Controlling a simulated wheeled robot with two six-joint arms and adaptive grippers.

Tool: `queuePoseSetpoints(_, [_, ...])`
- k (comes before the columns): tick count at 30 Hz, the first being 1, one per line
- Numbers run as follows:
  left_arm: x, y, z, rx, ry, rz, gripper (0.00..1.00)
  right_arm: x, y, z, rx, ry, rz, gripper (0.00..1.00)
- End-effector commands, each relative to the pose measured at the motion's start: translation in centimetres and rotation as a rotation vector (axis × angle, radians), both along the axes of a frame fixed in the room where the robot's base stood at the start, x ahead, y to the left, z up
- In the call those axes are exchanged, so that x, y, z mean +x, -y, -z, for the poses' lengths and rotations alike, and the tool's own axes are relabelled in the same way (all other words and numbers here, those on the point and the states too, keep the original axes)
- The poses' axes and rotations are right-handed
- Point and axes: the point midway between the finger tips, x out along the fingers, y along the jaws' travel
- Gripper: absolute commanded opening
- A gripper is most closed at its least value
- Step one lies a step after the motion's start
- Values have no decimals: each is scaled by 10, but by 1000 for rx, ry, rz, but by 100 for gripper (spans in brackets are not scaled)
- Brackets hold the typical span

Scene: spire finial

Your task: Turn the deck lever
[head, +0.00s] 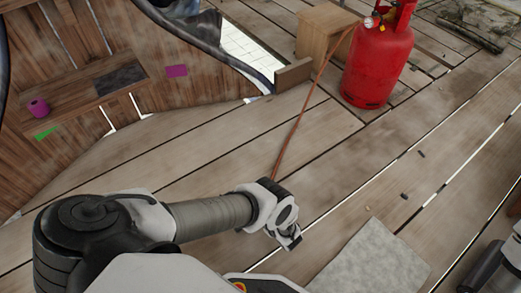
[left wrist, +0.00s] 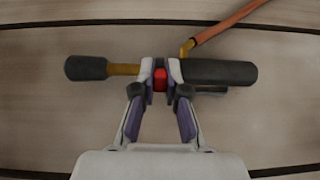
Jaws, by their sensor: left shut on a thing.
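My left gripper (head: 290,238) is low over the plank deck in the head view. In the left wrist view its fingers (left wrist: 160,78) are shut on a torch-like tool at a small red part (left wrist: 160,80). The tool has a black grip (left wrist: 225,73) on the right and a brass neck with a dark nozzle (left wrist: 86,68) on the left. An orange hose (head: 301,115) runs from near the gripper to a red gas cylinder (head: 378,62). I cannot make out a deck lever in either view. My right gripper is not in view.
A wooden box (head: 322,32) stands left of the cylinder. A grey slab (head: 368,262) lies right of my left gripper. A leaning plank panel at left carries a shelf with a magenta roll (head: 38,107). The deck between is mostly clear.

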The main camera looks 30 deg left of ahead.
Motion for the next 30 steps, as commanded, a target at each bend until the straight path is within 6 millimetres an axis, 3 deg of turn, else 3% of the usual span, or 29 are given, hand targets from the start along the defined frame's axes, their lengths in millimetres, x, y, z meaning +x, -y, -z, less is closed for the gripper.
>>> queuePoseSetpoints(1, [0,2,10,28,12,3,0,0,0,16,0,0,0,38])
queuePoseSetpoints(9, [-2,6,9,149,67,1,0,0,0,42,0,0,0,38])
queuePoseSetpoints(27, [-3,7,5,190,85,1,0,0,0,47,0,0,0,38])
queuePoseSetpoints(30, [-3,7,5,190,85,1,38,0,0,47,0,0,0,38])
